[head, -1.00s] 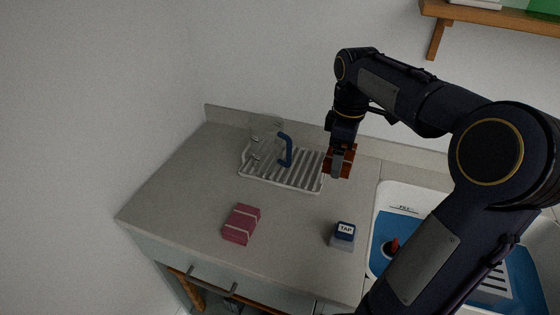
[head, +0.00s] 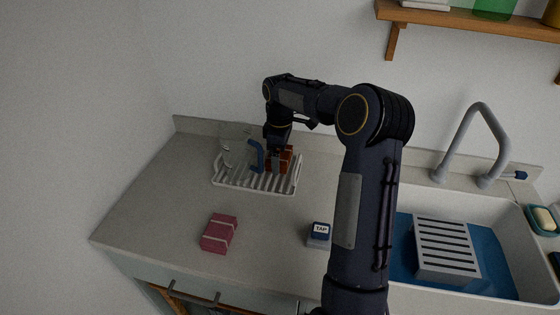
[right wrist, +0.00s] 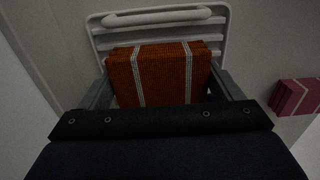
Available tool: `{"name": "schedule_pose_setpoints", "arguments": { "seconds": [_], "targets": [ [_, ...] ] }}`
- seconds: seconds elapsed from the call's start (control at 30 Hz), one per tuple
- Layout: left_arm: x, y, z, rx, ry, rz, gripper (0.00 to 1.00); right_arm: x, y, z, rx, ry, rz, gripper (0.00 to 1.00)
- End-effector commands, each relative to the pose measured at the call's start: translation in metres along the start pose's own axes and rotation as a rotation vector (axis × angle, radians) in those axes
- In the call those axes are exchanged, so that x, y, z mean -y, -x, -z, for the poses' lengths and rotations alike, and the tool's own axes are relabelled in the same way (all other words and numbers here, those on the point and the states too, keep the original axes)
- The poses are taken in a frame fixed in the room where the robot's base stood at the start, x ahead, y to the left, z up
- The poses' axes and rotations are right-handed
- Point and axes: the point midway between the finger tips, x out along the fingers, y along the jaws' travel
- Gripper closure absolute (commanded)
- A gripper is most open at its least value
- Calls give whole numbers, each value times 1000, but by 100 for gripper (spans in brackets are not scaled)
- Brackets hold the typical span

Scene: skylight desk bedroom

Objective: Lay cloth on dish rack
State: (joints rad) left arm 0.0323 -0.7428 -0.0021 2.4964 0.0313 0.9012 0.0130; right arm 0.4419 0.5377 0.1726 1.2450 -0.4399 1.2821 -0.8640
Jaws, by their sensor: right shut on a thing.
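My right gripper (head: 276,165) is shut on a folded orange cloth (head: 288,155) with pale stripes. It holds the cloth over the back right part of the white dish rack (head: 285,185) on the counter. In the right wrist view the cloth (right wrist: 160,75) lies between the two fingers, with the rack (right wrist: 222,40) behind it. I cannot tell whether the cloth touches the rack slats. My left gripper is in neither view.
A clear glass item (head: 232,140) and a blue bent handle (head: 257,156) stand at the rack's left part. A folded pink cloth (head: 219,233) and a box marked TAP (head: 319,235) lie in front. The sink (head: 505,235) with a grey faucet (head: 463,130) is at the right.

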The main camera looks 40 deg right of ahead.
Motion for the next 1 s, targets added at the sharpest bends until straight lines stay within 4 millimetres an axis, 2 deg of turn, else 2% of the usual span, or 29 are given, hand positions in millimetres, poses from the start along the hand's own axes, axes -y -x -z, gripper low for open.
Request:
{"name": "schedule_pose_setpoints", "arguments": {
  "seconds": [0.1, 0.2, 0.57, 0.6, 0.67, 0.7, 1.0],
  "targets": [
    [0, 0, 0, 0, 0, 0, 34, 0, -19, 0, 2, 0, 3, 36],
    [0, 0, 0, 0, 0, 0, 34, 1, -30, 0, 1, 0, 2, 36],
    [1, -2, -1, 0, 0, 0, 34, 0, -34, 0, 1, -1, 1, 36],
    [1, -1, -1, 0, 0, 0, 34, 0, -33, 0, 0, -1, 1, 10],
    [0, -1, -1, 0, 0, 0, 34, 0, -33, 0, 0, -1, 1, 3],
    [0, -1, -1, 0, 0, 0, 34, 0, -33, 0, 0, 0, 1, 0],
    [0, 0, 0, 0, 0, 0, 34, 0, -26, 0, -1, -1, -1, 0]
  ]
}}
